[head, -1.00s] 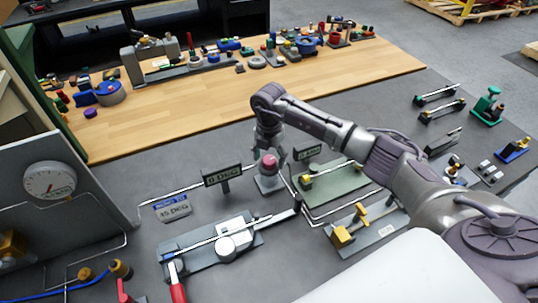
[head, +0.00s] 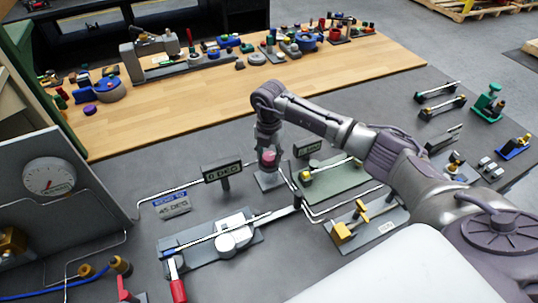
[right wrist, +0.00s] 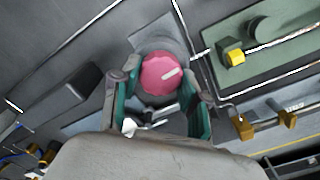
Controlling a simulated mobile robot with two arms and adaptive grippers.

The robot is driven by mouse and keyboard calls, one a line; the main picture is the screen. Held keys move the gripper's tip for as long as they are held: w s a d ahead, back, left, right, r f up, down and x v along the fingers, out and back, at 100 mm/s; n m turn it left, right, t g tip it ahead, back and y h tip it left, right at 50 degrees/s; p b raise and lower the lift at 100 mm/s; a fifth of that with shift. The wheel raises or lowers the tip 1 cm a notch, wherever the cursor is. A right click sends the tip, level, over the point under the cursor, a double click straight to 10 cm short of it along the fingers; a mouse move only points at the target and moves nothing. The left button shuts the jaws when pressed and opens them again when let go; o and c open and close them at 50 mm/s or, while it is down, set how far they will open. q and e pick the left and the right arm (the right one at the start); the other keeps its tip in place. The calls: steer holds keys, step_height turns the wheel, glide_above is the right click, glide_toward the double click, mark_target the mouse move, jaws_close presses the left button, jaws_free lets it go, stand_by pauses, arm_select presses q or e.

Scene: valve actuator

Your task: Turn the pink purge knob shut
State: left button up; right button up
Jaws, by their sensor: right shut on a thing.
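The pink purge knob (head: 268,158) stands on a small grey base near the middle of the dark bench in the head view. My right gripper (head: 268,160) reaches down over it and is shut on it, with a finger on either side. In the right wrist view the pink knob (right wrist: 162,73) shows a white pointer mark aimed right and slightly up. It lies between the green-lined fingers of the right gripper (right wrist: 160,98). A sign reading 0 DEG (head: 222,171) stands just left of the knob. My left gripper is not in view.
A second sign (head: 310,146) and a green plate (head: 335,183) with a yellow part lie right of the knob. A grey plate with a red-handled lever (head: 177,282) is in front. Thin pipes run around the knob. A gauge panel (head: 50,177) stands left.

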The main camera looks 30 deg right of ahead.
steer(key=n+b, duration=0.3)
steer(key=shift+f, duration=0.2)
steer(key=n+b, duration=0.5)
steer(key=n, duration=0.1)
steer(key=n+b, duration=0.3)
steer(key=n, duration=0.1)
steer(key=shift+r, duration=0.1)
steer(key=shift+d+r+n+b, duration=0.15)
steer(key=shift+n+b, duration=0.8)
steer(key=shift+n, duration=0.75)
steer(key=o, duration=1.1)
steer(key=shift+o, duration=0.2)
